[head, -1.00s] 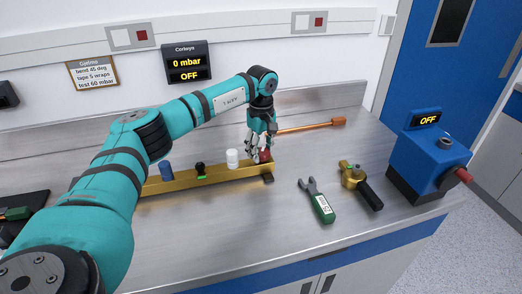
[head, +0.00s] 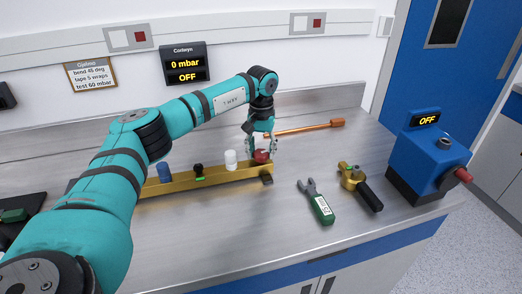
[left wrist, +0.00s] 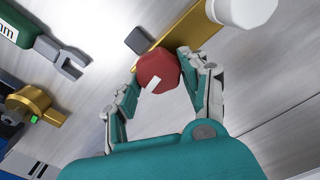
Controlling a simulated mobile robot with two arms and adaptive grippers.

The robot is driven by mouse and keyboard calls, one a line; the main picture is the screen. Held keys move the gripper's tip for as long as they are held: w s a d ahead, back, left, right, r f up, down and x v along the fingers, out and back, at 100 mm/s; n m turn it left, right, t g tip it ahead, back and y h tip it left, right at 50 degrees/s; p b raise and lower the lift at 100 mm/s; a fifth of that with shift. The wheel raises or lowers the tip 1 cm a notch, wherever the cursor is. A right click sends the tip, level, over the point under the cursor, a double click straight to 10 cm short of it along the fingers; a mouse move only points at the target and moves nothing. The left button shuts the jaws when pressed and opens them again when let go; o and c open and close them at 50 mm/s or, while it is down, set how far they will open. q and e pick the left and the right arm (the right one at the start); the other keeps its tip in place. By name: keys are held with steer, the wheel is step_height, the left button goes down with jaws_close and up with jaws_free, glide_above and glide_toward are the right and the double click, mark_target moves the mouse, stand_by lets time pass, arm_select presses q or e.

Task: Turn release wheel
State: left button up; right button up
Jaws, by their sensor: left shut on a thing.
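The red release wheel (head: 262,157) sits at the right end of a brass rail (head: 215,178) on the steel bench. In the left wrist view the wheel (left wrist: 158,72) is a many-sided red knob with a white mark on its face. My left gripper (head: 263,150) is over the wheel, with its fingers on either side of it. In the left wrist view the gripper (left wrist: 160,62) is shut on the wheel. The fingers partly cover the wheel in the head view. My right gripper is out of view.
A white knob (head: 231,160), a black knob (head: 198,170) and a blue knob (head: 164,172) stand along the rail. A copper rod (head: 305,128) lies behind. A green-handled wrench (head: 316,201), a brass tool (head: 358,186) and a blue machine (head: 432,165) are to the right.

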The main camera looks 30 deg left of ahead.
mark_target(262, 151)
arm_select(q)
steer(key=shift+w+r+m, duration=0.1)
steer(key=shift+r+m, duration=0.1)
steer(key=shift+m, duration=0.8)
steer(key=o, duration=1)
steer(key=shift+o, duration=0.8)
steer(key=shift+f, duration=0.1)
step_height(262, 151, up, 12)
